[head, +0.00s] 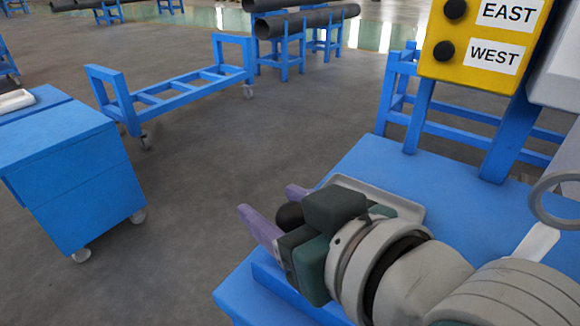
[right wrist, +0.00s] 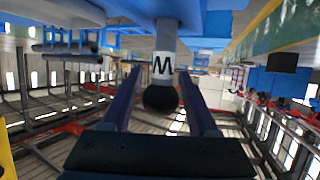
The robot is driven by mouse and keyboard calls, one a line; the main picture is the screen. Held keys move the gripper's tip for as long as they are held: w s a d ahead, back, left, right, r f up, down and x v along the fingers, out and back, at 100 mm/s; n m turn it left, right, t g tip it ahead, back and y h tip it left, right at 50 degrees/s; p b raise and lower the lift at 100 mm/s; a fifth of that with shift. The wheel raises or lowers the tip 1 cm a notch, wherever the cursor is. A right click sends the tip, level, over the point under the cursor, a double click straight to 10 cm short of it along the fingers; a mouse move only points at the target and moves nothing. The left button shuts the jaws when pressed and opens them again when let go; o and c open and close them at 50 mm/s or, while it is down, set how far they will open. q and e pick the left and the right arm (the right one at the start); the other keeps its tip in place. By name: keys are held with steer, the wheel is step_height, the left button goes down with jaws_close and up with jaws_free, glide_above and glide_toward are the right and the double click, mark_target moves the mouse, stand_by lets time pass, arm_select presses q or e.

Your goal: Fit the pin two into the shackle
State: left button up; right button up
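My right gripper (head: 267,199) reaches in from the lower right over the front edge of the blue table, its two purple fingers apart. In the right wrist view, a black ball knob (right wrist: 160,98) sits between the fingers (right wrist: 158,72), with a gap on each side. The knob ends a pale shaft marked "W" (right wrist: 163,66), which appears to be a pin; I cannot tell whether it is pin two. The knob also shows in the head view (head: 290,215), partly hidden by the gripper. No shackle can be made out for sure. My left gripper is not in view.
A pale tray (head: 405,206) lies on the blue table (head: 470,180) behind the gripper. A grey ring (head: 543,208) stands at the right edge. A yellow panel (head: 447,62) with "EAST" and "WEST" labels rises behind. A blue cabinet (head: 75,185) stands left; floor between is clear.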

jaws_close()
stand_by(0.6)
